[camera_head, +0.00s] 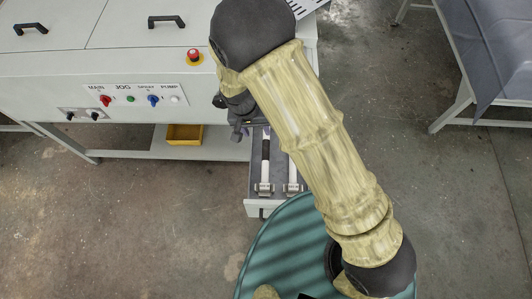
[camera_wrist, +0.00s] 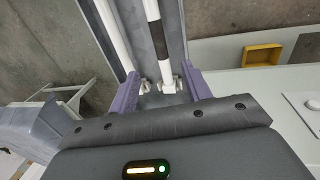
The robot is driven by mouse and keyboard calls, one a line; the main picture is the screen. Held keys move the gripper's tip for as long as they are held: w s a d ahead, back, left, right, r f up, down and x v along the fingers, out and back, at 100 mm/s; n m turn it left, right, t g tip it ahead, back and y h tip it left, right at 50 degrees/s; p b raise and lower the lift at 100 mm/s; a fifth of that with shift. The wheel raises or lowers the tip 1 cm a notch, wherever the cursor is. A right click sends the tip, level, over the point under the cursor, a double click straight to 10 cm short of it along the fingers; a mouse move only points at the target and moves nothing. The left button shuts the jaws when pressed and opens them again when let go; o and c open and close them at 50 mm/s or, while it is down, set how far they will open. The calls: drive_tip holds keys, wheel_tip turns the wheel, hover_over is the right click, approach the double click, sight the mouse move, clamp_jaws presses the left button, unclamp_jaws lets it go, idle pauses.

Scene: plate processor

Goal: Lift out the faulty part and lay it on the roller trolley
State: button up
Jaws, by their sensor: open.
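An open drawer (camera_head: 255,208) sticks out from the machine and holds two long rollers. The left roller (camera_head: 265,174) is white with a dark band along part of it. It also shows in the wrist view (camera_wrist: 153,12), with a dark patch. The other roller (camera_head: 293,174), plain white, lies beside it, partly hidden by my arm. My gripper (camera_wrist: 160,74) is open over the drawer near the rollers' bracketed ends. The banded roller lies between the purple fingers in the picture. I cannot tell the height gap or any contact. I cannot identify the roller trolley for certain.
The machine's control panel (camera_head: 135,95) and red stop button (camera_head: 194,56) are beside my arm. A yellow bin (camera_head: 185,134) stands on the lower shelf. A table with a grey cover (camera_head: 490,45) is at the upper right. Floor is clear between.

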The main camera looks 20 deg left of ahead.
drive_tip(key=b, duration=0.5)
hover_over(265, 149)
drive_tip(key=a, duration=0.1)
wheel_tip(265, 149, down, 8)
drive_tip(key=shift+s+f, duration=0.1)
drive_tip(key=f+b, duration=0.1)
drive_tip(key=f, duration=0.1)
drive_tip(key=d+f+b, duration=0.1)
drive_tip(key=f+b, duration=0.1)
drive_tip(key=f, duration=0.1)
drive_tip(key=shift+f, duration=0.1)
clamp_jaws()
wheel_tip(265, 149, up, 10)
drive_tip(key=p, duration=0.7)
idle(0.5)
